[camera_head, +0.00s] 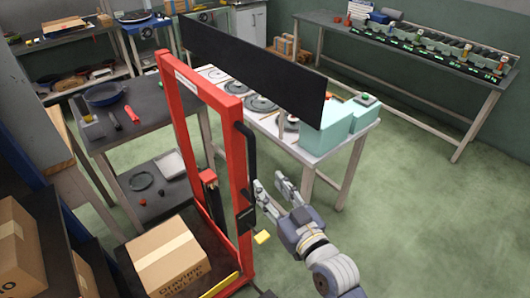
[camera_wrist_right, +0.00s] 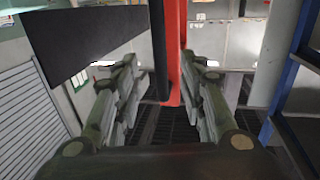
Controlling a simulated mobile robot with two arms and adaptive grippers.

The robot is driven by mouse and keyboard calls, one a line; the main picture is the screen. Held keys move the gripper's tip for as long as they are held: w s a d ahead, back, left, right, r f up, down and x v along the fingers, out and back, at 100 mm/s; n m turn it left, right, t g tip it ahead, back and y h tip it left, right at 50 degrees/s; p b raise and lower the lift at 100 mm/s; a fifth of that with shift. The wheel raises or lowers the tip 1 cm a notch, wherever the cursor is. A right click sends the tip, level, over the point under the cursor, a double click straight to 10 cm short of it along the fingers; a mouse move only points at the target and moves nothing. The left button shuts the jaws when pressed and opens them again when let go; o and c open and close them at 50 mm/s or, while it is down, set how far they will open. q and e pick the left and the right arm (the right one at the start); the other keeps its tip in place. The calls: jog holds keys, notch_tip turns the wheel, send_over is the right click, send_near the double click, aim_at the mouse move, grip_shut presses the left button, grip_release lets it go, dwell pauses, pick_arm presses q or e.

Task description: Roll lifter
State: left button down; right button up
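The lifter is a tall red frame (camera_head: 178,110) with two uprights and a crossbar, standing left of centre in the head view. A black vertical handle bar (camera_head: 249,150) runs along its right upright. A cardboard box (camera_head: 170,255) sits low beside the frame, apparently on its platform. My right gripper (camera_head: 268,184) is open, just right of the handle side. In the right wrist view its fingers (camera_wrist_right: 159,65) are spread, with the black bar (camera_wrist_right: 158,45) and red upright (camera_wrist_right: 174,50) showing between them. No contact is visible. My left gripper is not in view.
A dark two-level table (camera_head: 150,100) with a blue pan stands left behind the lifter. A white conveyor table (camera_head: 318,150) with pans and a black panel (camera_head: 250,70) stands behind it. Green floor (camera_head: 430,210) is free on the right. A shelf with boxes (camera_head: 18,250) is at left.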

aim_at(255, 161)
jog(key=x, duration=0.3)
jog(key=r+p+x, duration=0.1)
jog(key=x, duration=0.3)
jog(key=p+x, duration=0.1)
jog(key=x, duration=0.2)
jog(key=shift+w+r, duration=0.15)
jog(key=shift+w, duration=0.2)
grip_shut()
